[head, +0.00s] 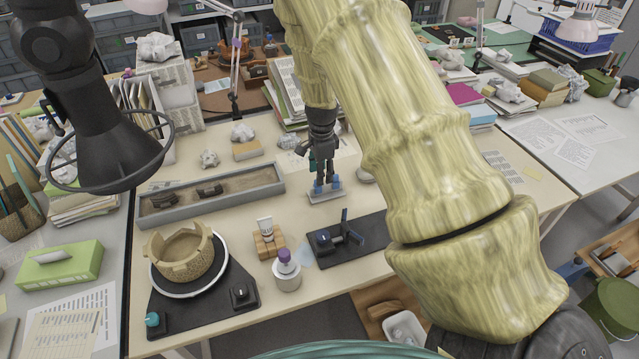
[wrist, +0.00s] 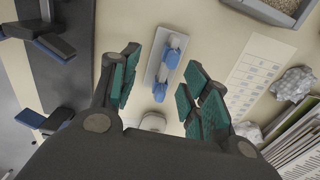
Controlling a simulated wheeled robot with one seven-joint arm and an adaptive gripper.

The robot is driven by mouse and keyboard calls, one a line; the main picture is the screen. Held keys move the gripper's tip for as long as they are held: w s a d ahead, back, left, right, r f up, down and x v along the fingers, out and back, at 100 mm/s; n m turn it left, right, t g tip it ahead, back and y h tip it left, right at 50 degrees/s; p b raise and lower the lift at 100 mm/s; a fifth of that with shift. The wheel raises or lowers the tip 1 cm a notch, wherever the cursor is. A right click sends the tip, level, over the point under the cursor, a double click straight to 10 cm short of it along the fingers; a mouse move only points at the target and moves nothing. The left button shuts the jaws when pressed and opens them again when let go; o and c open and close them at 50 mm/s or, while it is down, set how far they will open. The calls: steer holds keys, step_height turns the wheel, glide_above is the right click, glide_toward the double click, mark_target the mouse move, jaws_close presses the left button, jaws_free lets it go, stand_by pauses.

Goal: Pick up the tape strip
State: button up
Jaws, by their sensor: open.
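A pale grey plate (head: 327,197) lies on the table near its middle, with small blue and whitish pieces (head: 319,187) on it. In the wrist view the same plate (wrist: 152,70) lies between my fingers, with blue lumps (wrist: 173,57) along it and a paler part between them. This looks like the tape strip on its holder, but I cannot make out a separate strip for sure. My gripper (head: 323,174) points down just above the plate. In the wrist view its green-padded fingers (wrist: 163,84) are spread wide with nothing gripped. My arm hides part of the table.
A black base with blue clamps (head: 347,240) stands in front of the plate. A white jar with purple cap (head: 286,270), a wooden block with a tube (head: 268,242) and a tan vessel (head: 184,258) are left of it. A long grey sand tray (head: 222,204) lies behind these.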

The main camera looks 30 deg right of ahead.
steer(key=w+f, duration=0.1)
steer(key=f, duration=0.1)
steer(key=w+f+p, duration=0.1)
steer(key=shift+w+a+f, duration=0.1)
steer(key=shift+w+f, duration=0.2)
steer(key=shift+f, duration=0.1)
steer(key=shift+s+f+p, duration=0.1)
steer(key=shift+f+p, duration=0.2)
steer(key=shift+s+f, duration=0.5)
steer(key=shift+f, duration=0.05)
steer(key=shift+f+p, duration=0.3)
steer(key=shift+w+f, duration=0.45)
steer(key=shift+f, duration=0.05)
steer(key=shift+s+r, duration=0.2)
steer(key=c, duration=0.7)
